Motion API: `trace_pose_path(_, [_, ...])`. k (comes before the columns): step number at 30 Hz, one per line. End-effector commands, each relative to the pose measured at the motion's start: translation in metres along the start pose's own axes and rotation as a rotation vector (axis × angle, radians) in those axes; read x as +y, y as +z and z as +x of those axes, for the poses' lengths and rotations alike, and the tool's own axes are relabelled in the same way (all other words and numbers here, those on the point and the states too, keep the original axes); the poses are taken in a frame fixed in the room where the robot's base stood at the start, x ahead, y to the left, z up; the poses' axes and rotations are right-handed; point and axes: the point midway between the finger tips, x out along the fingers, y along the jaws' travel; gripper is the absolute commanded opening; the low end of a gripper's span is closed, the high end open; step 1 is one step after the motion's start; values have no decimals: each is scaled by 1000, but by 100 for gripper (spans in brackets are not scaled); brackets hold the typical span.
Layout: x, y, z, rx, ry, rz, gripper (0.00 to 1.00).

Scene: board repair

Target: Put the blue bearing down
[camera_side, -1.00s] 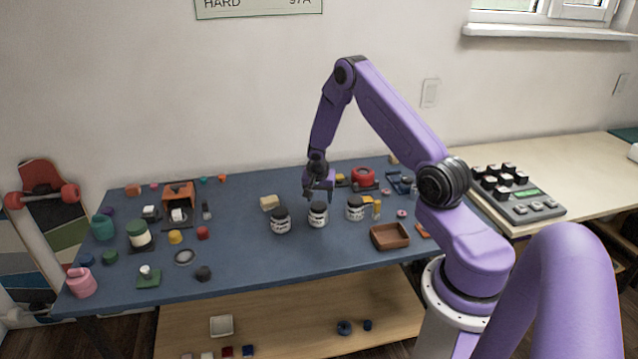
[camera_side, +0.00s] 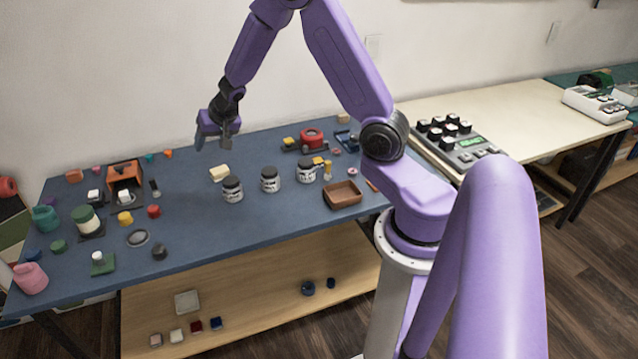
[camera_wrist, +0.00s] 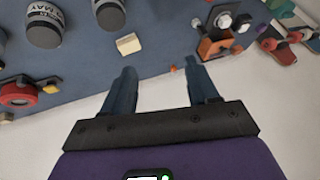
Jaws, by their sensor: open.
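My gripper (camera_side: 213,142) is raised above the back of the blue table (camera_side: 205,255), behind and left of a cream block. In the wrist view its two fingers (camera_wrist: 162,76) stand wide apart with nothing between them. No bearing is held. A blue ring-like piece (camera_side: 308,288) lies on the wooden shelf under the table, well below my gripper, with a small dark blue piece (camera_side: 331,283) beside it. I cannot tell for sure whether either is the blue bearing.
Several black-lidded jars, one of them a middle jar (camera_side: 270,180), stand near the cream block (camera_side: 220,173). A brown tray (camera_side: 342,195) is at the right. An orange holder (camera_side: 125,178) and small parts crowd the left. The table's front middle is clear.

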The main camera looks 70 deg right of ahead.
Motion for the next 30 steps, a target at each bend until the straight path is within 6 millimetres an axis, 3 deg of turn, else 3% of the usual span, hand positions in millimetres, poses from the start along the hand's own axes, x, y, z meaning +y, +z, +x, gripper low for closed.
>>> trace_pose_path(1, [-32,14,-17,-7,-90,-82,59])
trace_pose_path(3, [-72,40,-41,-37,-211,-195,59])
trace_pose_path(6, [-115,87,-81,-110,-366,-358,59])
trace_pose_path(9, [-138,142,-124,-208,-490,-527,59])
trace_pose_path(11, [-142,176,-150,-276,-546,-632,59])
trace_pose_path(14, [-133,229,-191,-392,-603,-814,59])
trace_pose_path(16, [-117,261,-218,-470,-616,-946,59])
trace_pose_path(21, [-52,313,-266,-610,-551,-1271,59])
trace_pose_path(27, [17,320,-288,-626,-382,-1569,59])
trace_pose_path(30, [35,315,-290,-600,-317,-1648,59])
